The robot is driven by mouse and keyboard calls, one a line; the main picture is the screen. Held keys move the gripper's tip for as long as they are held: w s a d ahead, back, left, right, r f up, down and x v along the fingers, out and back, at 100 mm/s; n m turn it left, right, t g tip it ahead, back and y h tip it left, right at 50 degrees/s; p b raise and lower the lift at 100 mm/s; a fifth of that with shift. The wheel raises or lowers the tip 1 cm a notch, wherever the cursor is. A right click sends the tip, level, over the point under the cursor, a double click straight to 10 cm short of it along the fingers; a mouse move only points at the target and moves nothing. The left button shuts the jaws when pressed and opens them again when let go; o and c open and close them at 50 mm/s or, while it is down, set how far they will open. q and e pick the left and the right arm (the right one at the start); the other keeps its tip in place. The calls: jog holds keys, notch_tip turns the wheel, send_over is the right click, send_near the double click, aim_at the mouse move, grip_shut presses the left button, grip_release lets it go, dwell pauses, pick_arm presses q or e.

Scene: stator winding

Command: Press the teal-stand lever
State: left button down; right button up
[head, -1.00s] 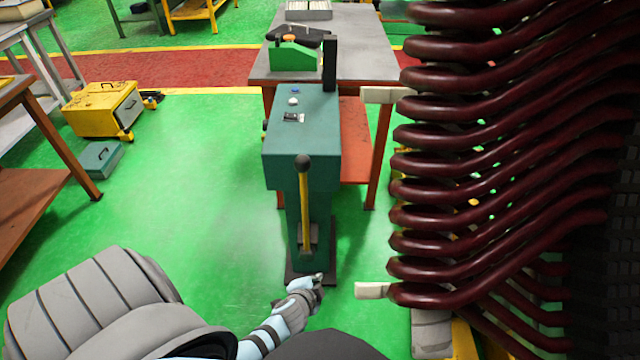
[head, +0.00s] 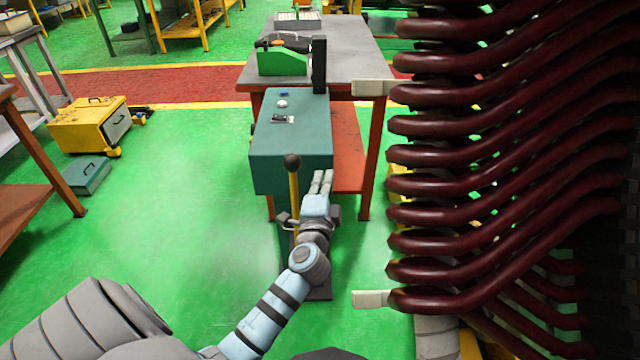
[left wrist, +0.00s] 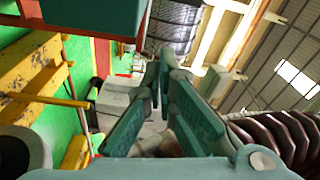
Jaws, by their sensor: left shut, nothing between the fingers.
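The teal stand (head: 285,150) stands in the middle of the head view, with a box-like top. Its lever, a yellow rod (head: 293,190) with a dark round knob (head: 292,162), rises at the front of the stand; its lower part is hidden behind my arm. My left gripper (head: 322,180) is just right of the lever, in front of the stand's box and below the knob. Its fingers are shut and empty; they also show in the left wrist view (left wrist: 165,65). Any contact with the lever cannot be told. My right gripper is not in view.
A large stator with dark red coils (head: 450,170) fills the right side. A grey-topped table (head: 352,50) with a green holder (head: 282,64) stands behind the stand. A yellow toolbox (head: 85,128) and a teal box (head: 86,176) lie at the left. Green floor (head: 190,190) between is clear.

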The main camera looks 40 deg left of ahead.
pick_arm(q)
jog(key=w+a, duration=0.3)
jog(key=a, duration=0.3)
jog(key=shift+f, duration=0.35)
